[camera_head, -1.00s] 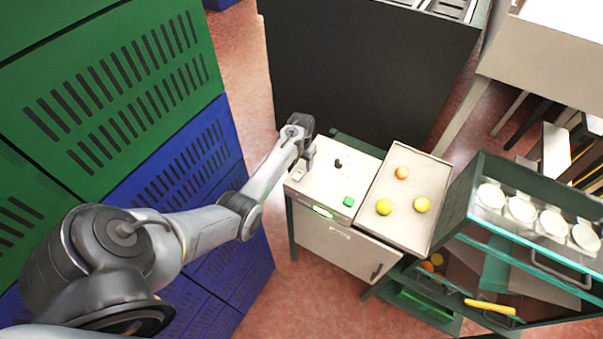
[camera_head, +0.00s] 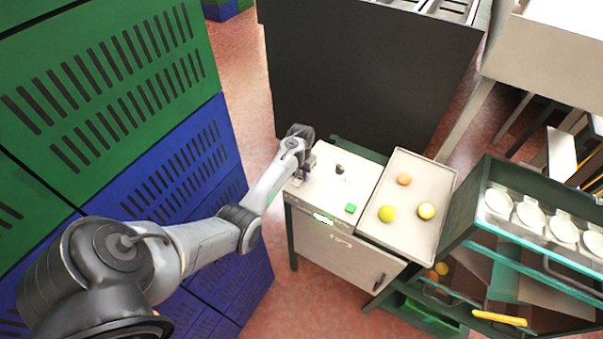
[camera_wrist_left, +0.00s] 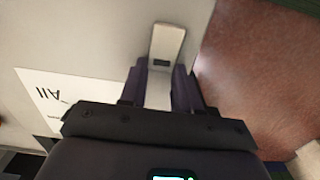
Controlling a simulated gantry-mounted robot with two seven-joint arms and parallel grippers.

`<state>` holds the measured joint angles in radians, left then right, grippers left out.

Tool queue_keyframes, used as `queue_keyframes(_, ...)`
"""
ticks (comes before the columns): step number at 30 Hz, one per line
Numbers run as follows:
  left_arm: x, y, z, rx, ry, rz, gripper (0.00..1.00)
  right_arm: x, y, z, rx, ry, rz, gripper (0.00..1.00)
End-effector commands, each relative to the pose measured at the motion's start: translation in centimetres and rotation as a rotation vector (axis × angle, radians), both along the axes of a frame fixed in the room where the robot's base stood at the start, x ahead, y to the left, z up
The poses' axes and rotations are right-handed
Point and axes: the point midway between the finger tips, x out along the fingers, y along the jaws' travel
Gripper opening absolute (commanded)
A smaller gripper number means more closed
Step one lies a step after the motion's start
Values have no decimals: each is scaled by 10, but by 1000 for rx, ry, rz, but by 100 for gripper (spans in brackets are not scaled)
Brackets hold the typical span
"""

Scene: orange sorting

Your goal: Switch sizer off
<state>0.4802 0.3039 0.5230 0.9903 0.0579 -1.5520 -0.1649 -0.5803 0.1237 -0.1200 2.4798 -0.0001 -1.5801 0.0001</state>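The sizer's control panel (camera_head: 323,203) is the pale top of a small cabinet in the head view. It carries a black knob (camera_head: 339,169) and a green button (camera_head: 351,208). My left gripper (camera_head: 306,172) is low over the panel's left end. In the left wrist view, a small light-grey switch-like piece (camera_wrist_left: 167,42) with a dark slot lies just beyond the dark fingertips of my left gripper (camera_wrist_left: 160,75). The fingers are apart, with a narrow pale strip visible between them. Whether they touch the piece is unclear. My right gripper is not in view.
A tray (camera_head: 408,165) with three round fruits adjoins the panel on the right. Blue crates (camera_head: 190,165) stand left, a dark machine (camera_head: 360,85) behind. A green-framed rack (camera_head: 470,200) with white cups is at right. A white label (camera_wrist_left: 50,95) lies beside the fingers.

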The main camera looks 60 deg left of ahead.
Motion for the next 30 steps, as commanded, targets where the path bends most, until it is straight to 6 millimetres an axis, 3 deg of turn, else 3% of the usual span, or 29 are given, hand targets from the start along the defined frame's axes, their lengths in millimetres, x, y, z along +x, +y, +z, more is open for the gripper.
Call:
queue_keyframes(3,0,0,0,0,0,0,1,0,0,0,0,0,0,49)
queue_keyframes(7,-1,-1,3,7,-15,0,1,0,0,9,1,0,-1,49)
queue_keyframes(18,-8,-5,9,112,-211,0,1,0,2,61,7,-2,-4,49)
queue_keyframes(30,-8,-4,6,139,-261,0,1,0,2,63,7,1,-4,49)
